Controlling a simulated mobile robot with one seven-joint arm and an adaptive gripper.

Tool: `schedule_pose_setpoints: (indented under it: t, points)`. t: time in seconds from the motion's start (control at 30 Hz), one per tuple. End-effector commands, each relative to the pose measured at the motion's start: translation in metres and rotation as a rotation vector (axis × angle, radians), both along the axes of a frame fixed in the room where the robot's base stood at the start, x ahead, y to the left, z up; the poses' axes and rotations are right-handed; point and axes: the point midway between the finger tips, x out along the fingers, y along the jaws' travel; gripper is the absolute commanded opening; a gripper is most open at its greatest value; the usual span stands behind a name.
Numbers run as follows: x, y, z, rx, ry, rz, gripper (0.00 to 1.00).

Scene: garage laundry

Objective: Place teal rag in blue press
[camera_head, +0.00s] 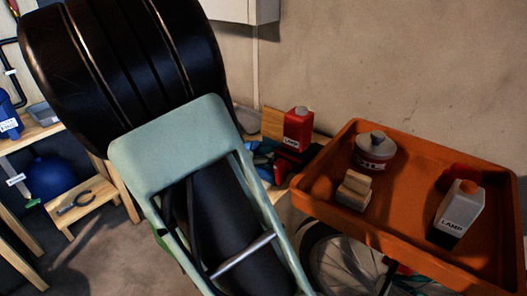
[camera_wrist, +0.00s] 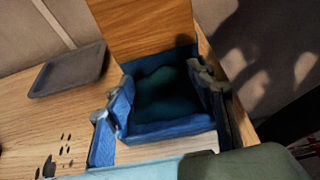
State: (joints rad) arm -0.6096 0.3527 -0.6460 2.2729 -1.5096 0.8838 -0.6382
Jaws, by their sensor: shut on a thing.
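In the wrist view a blue press (camera_wrist: 170,131), box-like with an open top, stands on a wooden bench against an upright wooden board. The dark teal rag (camera_wrist: 165,103) lies bunched inside the blue walls. My gripper (camera_wrist: 163,88) reaches down over the press, with a finger on each side of the rag, shut on it. The rag's underside is hidden, so I cannot tell whether it touches the press floor. In the head view my arm covers most of this spot, and the gripper is not clearly visible.
A dark grey tray (camera_wrist: 68,70) lies left of the press. In the head view a red bottle (camera_head: 298,130) stands near the bench end. An orange tray (camera_head: 400,229) at right holds a tin (camera_head: 374,152), a brush-like block (camera_head: 353,190) and a labelled bottle (camera_head: 458,214).

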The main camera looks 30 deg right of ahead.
Motion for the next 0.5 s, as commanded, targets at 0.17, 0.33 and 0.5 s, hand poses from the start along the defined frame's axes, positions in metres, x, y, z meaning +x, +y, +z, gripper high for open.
schedule_pose_setpoints:
  t: [0.17,0.33,0.5]
  points:
    - [-0.0001,0.0002,-0.0021,0.0,0.0,0.0,0.6]
    - [-0.0001,0.0003,-0.002,0.0,0.0,0.0,0.67]
    - [-0.0001,0.0002,-0.0014,0.0,0.0,0.0,0.67]
